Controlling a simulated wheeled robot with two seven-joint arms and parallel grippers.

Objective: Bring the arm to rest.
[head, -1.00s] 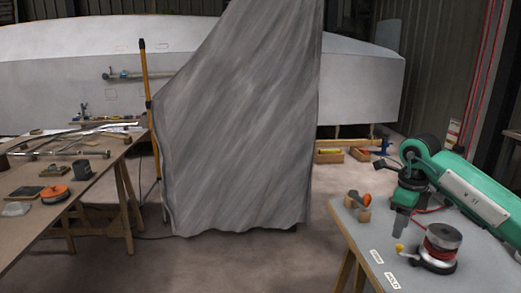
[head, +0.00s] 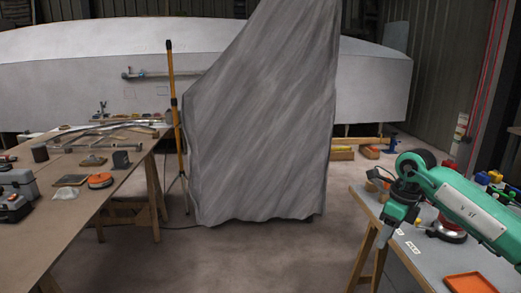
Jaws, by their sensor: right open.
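My right arm (head: 465,210), green with a pale plate, comes in from the right edge over the grey table. Its right gripper (head: 388,235) hangs pointing down by the near left edge of the table, open, with nothing seen between the fingers; the fingertips are small and dark. My left gripper is not in view.
The grey table (head: 425,268) holds a winch-like drum (head: 447,232), partly behind my arm, an orange tray (head: 470,287) and several small coloured items. A wooden bench (head: 60,225) with tools stands left. A grey sheet (head: 265,130) hangs mid-view before a white hull (head: 70,80). Floor between is clear.

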